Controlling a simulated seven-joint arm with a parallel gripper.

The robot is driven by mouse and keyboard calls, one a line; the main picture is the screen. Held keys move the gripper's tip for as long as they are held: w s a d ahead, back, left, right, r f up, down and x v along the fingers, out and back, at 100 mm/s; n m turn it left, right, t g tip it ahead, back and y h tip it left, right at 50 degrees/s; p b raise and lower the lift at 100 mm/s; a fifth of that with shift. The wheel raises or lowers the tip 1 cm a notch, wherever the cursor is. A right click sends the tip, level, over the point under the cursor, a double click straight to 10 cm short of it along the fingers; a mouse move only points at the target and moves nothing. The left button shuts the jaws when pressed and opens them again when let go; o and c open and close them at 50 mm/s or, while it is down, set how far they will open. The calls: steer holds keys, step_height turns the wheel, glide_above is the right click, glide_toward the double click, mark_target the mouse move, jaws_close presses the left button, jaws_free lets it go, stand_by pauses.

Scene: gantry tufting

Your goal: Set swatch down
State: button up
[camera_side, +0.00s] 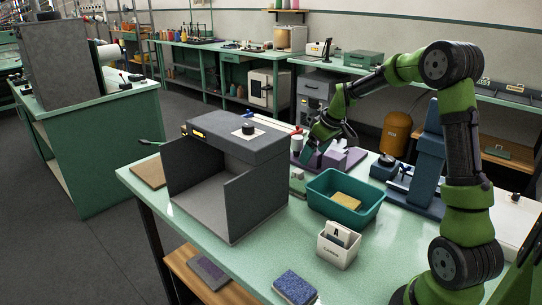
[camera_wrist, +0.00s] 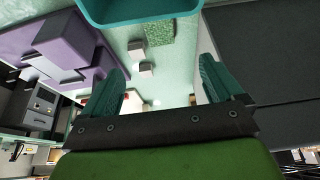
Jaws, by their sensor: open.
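A small green textured swatch (camera_wrist: 159,33) lies flat on the pale green tabletop in the wrist view, close to the rim of the teal bin (camera_wrist: 140,14). It seems to be the small green patch (camera_side: 297,186) left of the bin in the side view. My gripper (camera_wrist: 160,66) is open, its two teal fingers wide apart with nothing held between them. The swatch lies beyond the fingertips, apart from them. In the side view my gripper (camera_side: 325,152) points down behind the grey booth, by the purple fixture (camera_side: 343,158), and its fingertips are hard to make out.
The grey open-fronted booth (camera_side: 215,200) stands left of my gripper. The teal bin (camera_side: 320,199) holds a yellow block (camera_side: 347,201). A white card box (camera_side: 338,246) and a blue pad (camera_side: 295,287) lie nearer. Two small grey blocks (camera_wrist: 146,69) sit by the purple fixture (camera_wrist: 60,45).

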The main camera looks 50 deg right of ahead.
glide_above(298, 184)
steer(key=s, duration=0.2)
step_height(298, 184, down, 8)
steer(key=shift+s+a+f, duration=0.1)
steer(key=shift+s+f, duration=0.05)
steer(key=shift+f, duration=0.05)
steer(key=shift+x, duration=2.7)
steer(key=shift+s+f, duration=0.15)
steer(key=shift+f, duration=0.15)
